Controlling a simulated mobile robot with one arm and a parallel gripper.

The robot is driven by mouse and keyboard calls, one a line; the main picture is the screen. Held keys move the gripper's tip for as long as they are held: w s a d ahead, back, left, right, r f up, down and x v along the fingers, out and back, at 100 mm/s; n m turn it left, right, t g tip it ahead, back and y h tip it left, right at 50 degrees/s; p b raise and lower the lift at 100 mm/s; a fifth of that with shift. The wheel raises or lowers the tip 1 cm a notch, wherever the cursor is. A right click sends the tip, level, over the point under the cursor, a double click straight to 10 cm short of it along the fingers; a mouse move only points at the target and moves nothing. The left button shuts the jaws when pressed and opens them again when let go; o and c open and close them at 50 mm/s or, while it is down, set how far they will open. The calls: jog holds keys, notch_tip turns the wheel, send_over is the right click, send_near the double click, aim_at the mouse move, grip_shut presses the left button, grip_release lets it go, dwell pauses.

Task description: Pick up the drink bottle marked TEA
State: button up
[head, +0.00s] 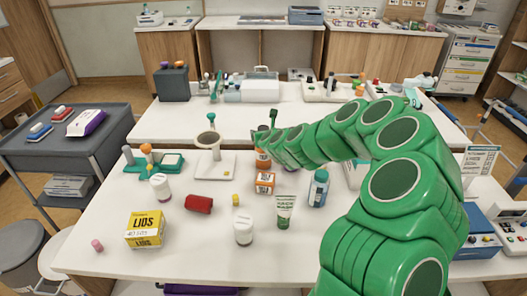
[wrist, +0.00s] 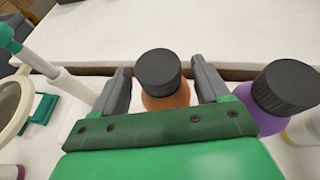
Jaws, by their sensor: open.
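An orange-brown bottle with a black ribbed cap (wrist: 160,72) stands upright between the two grey fingers of my gripper (wrist: 160,80) in the wrist view. The fingers are open, one on each side, with a small gap visible beside the cap. The front of the bottle is hidden by my gripper body, so I cannot read any TEA mark. A purple bottle with a black cap (wrist: 283,88) stands just right of the right finger. In the head view, my gripper (head: 264,132) is above an orange item (head: 263,160), whose writing is too small to read.
A second orange item (head: 265,183) stands in front. A white-based stand (head: 213,165) is to the left.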

jog(key=shift+x, duration=1.4)
jog(key=shift+r, duration=0.1)
jog(key=shift+c, duration=0.2)
grip_shut()
